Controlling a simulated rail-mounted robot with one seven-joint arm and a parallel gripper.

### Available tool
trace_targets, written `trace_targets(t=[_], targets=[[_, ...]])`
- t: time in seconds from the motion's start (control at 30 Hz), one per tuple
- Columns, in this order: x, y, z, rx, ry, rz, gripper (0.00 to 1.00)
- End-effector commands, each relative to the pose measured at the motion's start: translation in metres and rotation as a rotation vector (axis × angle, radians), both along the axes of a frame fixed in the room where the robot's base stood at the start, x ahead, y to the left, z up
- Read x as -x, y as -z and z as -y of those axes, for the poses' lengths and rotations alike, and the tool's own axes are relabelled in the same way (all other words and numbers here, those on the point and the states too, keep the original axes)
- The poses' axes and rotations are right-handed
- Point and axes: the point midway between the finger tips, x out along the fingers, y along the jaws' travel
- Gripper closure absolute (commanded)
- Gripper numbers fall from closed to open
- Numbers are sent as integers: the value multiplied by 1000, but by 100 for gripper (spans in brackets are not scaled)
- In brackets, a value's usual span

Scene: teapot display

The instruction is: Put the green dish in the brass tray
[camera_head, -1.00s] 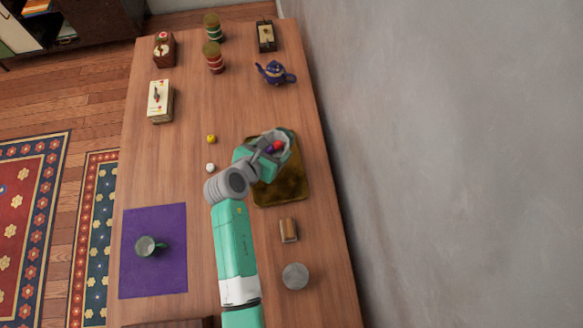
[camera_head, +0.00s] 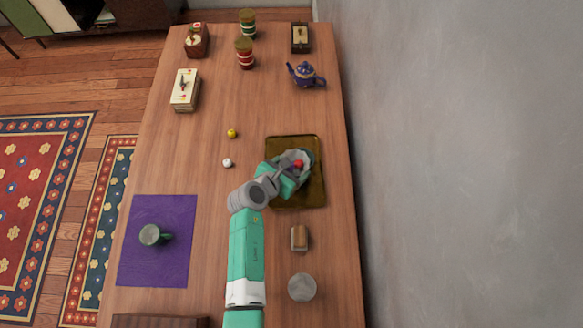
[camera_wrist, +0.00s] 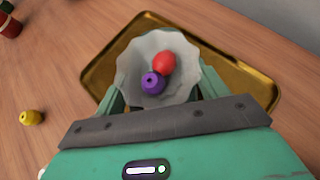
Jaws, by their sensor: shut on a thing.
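The dish (camera_head: 305,156) has a scalloped rim and looks pale grey-green; its inside looks whitish in the wrist view (camera_wrist: 136,70). It holds a red bead (camera_wrist: 164,63) and a purple bead (camera_wrist: 153,83). My gripper (camera_head: 286,174) is shut on the dish, with a finger at each side of it in the wrist view (camera_wrist: 160,92). The brass tray (camera_head: 315,193) lies on the table under the dish. Its golden rim also shows in the wrist view (camera_wrist: 103,62). I cannot tell whether the dish touches the tray.
A yellow bead (camera_head: 232,133) and a white bead (camera_head: 227,162) lie left of the tray. A small wooden block (camera_head: 299,238) and a grey round thing (camera_head: 302,287) are in front of it. A blue teapot (camera_head: 306,75) stands behind. A green cup (camera_head: 151,235) sits on a purple mat (camera_head: 181,270).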

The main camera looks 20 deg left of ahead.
Motion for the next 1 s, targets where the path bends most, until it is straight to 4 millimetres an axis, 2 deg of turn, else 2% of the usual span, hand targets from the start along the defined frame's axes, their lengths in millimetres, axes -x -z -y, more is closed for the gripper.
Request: trace_targets(t=[0.13, 0.17, 0.27, 0.5, 0.6, 0.67, 1.0], targets=[[-1, 2, 0, 0, 0, 1, 57], [0, 3, 0, 0, 0, 0, 26], [0, 3, 0, 0, 0, 0, 7], [0, 2, 0, 0, 0, 0, 6], [2, -4, 0, 1, -1, -1, 6], [11, -11, -2, 1, 0, -1, 6], [78, -58, -16, 1, -1, -1, 6]])
